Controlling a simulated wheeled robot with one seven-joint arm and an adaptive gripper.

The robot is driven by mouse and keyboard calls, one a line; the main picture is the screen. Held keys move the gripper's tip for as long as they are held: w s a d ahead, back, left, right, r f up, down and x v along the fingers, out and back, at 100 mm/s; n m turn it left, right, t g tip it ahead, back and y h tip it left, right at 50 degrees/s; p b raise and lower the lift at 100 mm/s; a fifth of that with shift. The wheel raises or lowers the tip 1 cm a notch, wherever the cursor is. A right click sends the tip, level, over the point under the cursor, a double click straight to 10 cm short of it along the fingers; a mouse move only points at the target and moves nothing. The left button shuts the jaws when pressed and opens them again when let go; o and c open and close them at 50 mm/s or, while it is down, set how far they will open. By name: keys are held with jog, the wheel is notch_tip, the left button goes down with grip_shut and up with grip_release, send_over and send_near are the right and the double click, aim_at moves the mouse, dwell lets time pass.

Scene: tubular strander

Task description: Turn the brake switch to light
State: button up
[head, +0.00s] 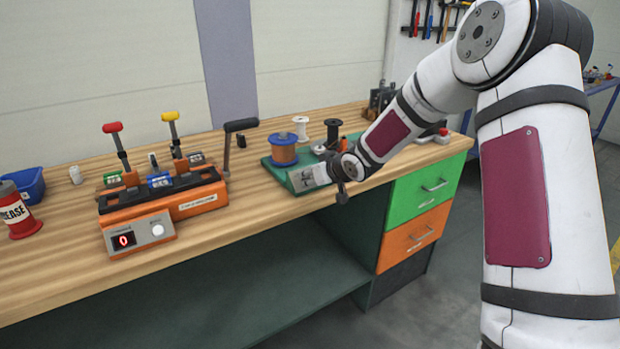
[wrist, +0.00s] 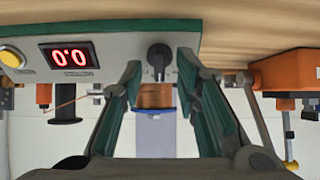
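In the wrist view, which looks upside down, a black rotary switch (wrist: 159,58) sits on a pale grey panel (wrist: 120,50). I take it to be the brake switch; I cannot read any position marks around it. My gripper (wrist: 158,74) is open, its two green-grey finger pads on either side of the switch with gaps, apart from it. In the head view the end of my arm is at the front of the green strander base (head: 275,167), and the panel and switch are hidden.
The panel has a red display (wrist: 70,56) reading 0.0 and a yellow button (wrist: 11,57). A copper-coloured spool (head: 283,150) with blue flanges stands behind. An orange machine with levers (head: 165,205) stands left on the wooden bench (head: 60,265); a grease can (head: 17,212) is at far left.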

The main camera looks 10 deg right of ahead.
jog(key=v, duration=1)
jog(key=shift+s+r, duration=0.15)
jog(key=shift+s, duration=0.1)
jog(key=shift+d, duration=0.1)
jog(key=s+d+r+m+g+h+p, duration=0.15)
jog(key=s+r, duration=0.25)
jog(key=s, duration=0.4)
jog(key=s+r+g+h+p, duration=0.1)
jog(key=s+r+h+p, duration=0.15)
jog(key=s+r, duration=0.35)
jog(key=s+d+r+m+g+h+p, duration=0.1)
jog(key=s+r+h, duration=0.15)
jog(key=s, duration=0.65)
jog(key=s+a+r+g+y+p, duration=0.1)
jog(key=s+a+r, duration=0.1)
jog(key=s, duration=0.8)
jog(key=s+a+r+m+g+y+p, duration=0.1)
jog(key=s+a+y, duration=0.1)
jog(key=s, duration=0.9)
jog(key=shift+a+r+g+p, duration=0.35)
jog(key=shift+a+r, duration=0.05)
jog(key=shift+a, duration=0.1)
